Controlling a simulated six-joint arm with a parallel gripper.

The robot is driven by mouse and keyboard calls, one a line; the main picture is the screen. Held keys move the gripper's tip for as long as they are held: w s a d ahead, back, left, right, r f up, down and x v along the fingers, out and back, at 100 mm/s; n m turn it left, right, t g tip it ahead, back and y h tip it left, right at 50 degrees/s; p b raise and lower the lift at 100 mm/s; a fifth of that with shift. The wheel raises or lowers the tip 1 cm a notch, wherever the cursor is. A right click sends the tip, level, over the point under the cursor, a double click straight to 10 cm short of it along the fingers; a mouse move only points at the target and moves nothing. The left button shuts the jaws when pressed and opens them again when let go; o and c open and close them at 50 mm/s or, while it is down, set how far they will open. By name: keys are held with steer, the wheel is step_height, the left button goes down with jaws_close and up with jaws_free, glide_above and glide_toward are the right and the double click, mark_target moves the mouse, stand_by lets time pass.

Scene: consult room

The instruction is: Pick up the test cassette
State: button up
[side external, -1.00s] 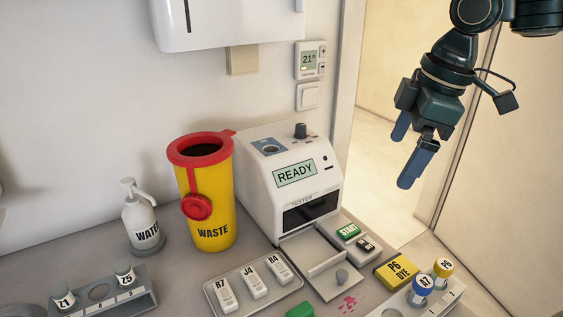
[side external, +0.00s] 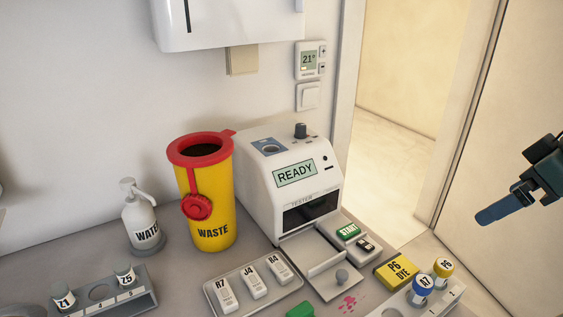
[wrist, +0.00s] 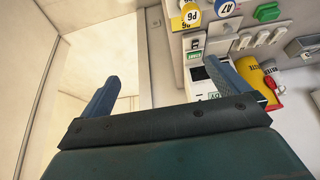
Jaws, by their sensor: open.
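Several white test cassettes lie side by side on a grey tray (side external: 295,291) in front of the tester. They are the cassette marked R7 (side external: 226,294), the cassette marked J4 (side external: 252,281) and the cassette marked R4 (side external: 279,268). My gripper (wrist: 170,85) is open and empty, with its two blue fingers apart in the wrist view. In the side view only part of it shows at the right edge, well away from the tray and above the bench. In the wrist view the cassettes (wrist: 262,38) appear small, beyond the right finger.
The tester (side external: 285,205) reads READY and its drawer (side external: 318,255) is out. A yellow waste bin (side external: 212,205), a water pump bottle (side external: 141,220), a vial rack (side external: 100,295), a yellow dye box (side external: 396,270) and capped vials (side external: 422,290) stand around. Pink spots mark the bench.

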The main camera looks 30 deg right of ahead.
steer(key=c, duration=0.8)
steer(key=shift+c, duration=0.2)
steer(key=n+g, duration=0.6)
steer(key=n, duration=1.2)
glide_above(277, 268)
step_height(277, 268, down, 5)
steer(key=shift+f, duration=4.4)
